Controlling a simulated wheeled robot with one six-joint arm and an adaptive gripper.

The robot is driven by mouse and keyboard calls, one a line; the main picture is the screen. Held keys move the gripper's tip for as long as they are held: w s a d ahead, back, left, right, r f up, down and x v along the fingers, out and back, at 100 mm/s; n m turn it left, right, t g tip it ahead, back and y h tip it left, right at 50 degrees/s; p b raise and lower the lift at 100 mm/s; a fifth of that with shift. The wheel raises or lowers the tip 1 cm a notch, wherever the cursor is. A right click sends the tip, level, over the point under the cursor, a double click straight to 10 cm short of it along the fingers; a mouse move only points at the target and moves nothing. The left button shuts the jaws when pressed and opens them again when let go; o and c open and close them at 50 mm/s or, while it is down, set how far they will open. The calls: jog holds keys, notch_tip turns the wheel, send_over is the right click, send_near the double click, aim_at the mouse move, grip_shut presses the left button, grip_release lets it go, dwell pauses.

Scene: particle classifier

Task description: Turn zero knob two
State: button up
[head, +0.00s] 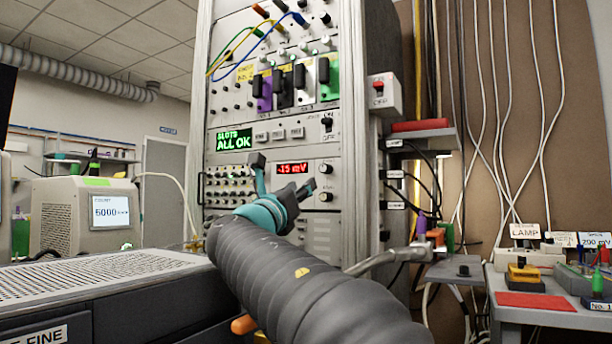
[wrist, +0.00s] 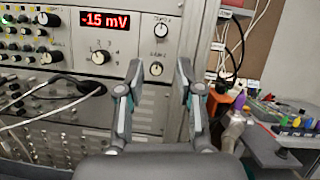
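A rack panel with a red display (head: 292,168) reading about -15 mV faces me; the display also shows in the wrist view (wrist: 105,19). At its right are two small black knobs, an upper knob (wrist: 161,29) and a lower knob (wrist: 156,68). In the head view they are the upper knob (head: 326,168) and lower knob (head: 326,197). Their labels are too blurred to tell which is zero knob two. My gripper (wrist: 158,92) is open and empty. In the head view my gripper (head: 283,175) overlaps the panel.
Cables plug into the panels at lower left. A green display (head: 234,140) reads ALL OK above.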

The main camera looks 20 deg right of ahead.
aim_at(323, 170)
jog(key=p+x, duration=0.1)
jog(key=x, duration=1.2)
jog(key=shift+d+p, duration=0.1)
jog(key=shift+p, duration=0.3)
grip_shut()
